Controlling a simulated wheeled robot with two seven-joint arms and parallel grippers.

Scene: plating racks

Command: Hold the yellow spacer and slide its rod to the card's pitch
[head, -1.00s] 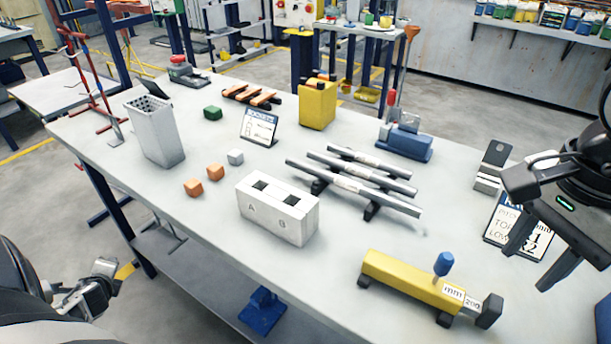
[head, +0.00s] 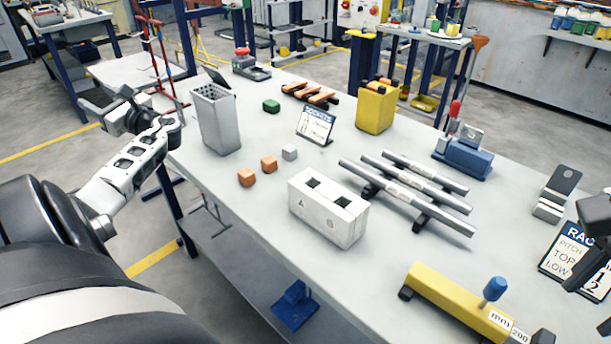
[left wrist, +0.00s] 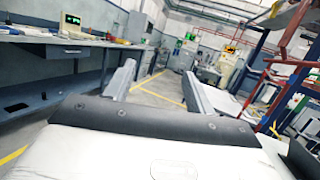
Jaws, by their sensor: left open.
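The yellow spacer (head: 452,299) lies on the table at the lower right of the head view. It has a blue knob (head: 494,288), a white label reading "mm 200" and a dark end block cut by the bottom edge. The pitch card (head: 568,250) stands at the right, partly covered by my right gripper (head: 592,272). That gripper is cut off by the picture edge, apart from the spacer, and its opening is unclear. My left gripper (head: 142,112) is at the table's far-left side, away from the spacer. In the left wrist view its fingers (left wrist: 157,85) are apart with nothing between them.
Parallel grey bars (head: 408,187) rest on dark supports. A white two-slot block (head: 328,210), orange cubes (head: 247,177), a grey bin (head: 216,120), a yellow container (head: 376,108) and a blue fixture (head: 462,158) stand around. The table surface between block and spacer is clear.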

